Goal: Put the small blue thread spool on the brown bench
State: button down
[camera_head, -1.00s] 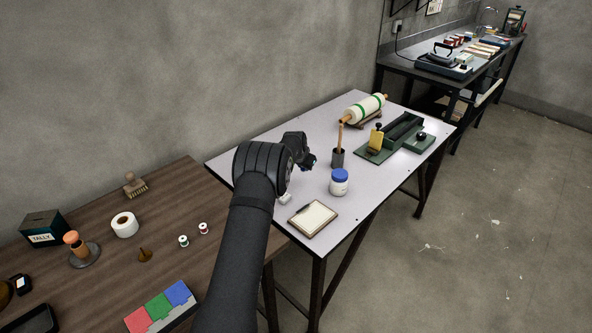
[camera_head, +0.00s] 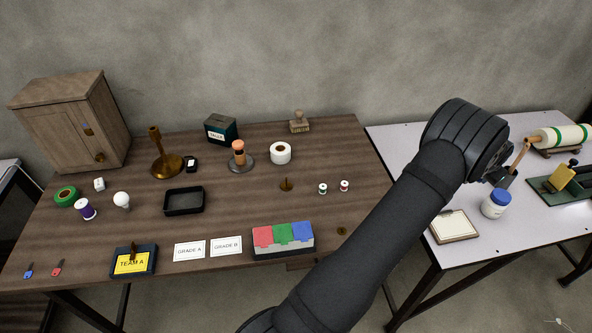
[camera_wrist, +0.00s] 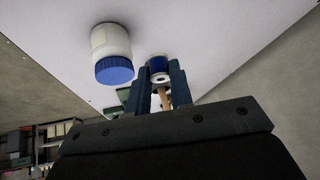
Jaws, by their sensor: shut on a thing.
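In the wrist view my gripper (camera_wrist: 158,84) is shut on a small blue spool with a white ring on its end (camera_wrist: 158,66). The spool sits between the two fingertips, over or near the pale tabletop. In the head view my arm's wrist hides the fingers and the spool. The brown bench (camera_head: 240,205) stands to the left of the pale table, and my gripper is to the right of it.
On the bench, two small spools, green (camera_head: 323,189) and red (camera_head: 344,186), stand near the right end by a brass cone (camera_head: 286,184). Bare wood lies around them. A white jar with blue lid (camera_head: 495,204) and clipboard (camera_head: 453,226) are on the pale table (camera_head: 415,170).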

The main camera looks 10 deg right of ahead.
jog(key=s+a+r+n+t+y, duration=0.15)
jog(key=a+r+n+y, duration=0.25)
jog(key=a+n, duration=0.85)
jog(key=s+a+r+n+t+y, duration=0.1)
jog(key=s+a+r+n+y, duration=0.25)
jog(key=a, duration=1.55)
jog(key=n, duration=0.2)
send_over(362, 183)
jog(key=s, duration=0.2)
jog(key=f, duration=0.6)
jog(key=shift+s+d+f, duration=0.15)
jog(key=shift+d+f, duration=0.15)
jog(key=shift+f, duration=2.1)
jog(key=shift+f, duration=0.1)
jog(key=c, duration=1.3)
grip_release()
jog(key=v, duration=1.2)
jog(key=shift+a, duration=0.1)
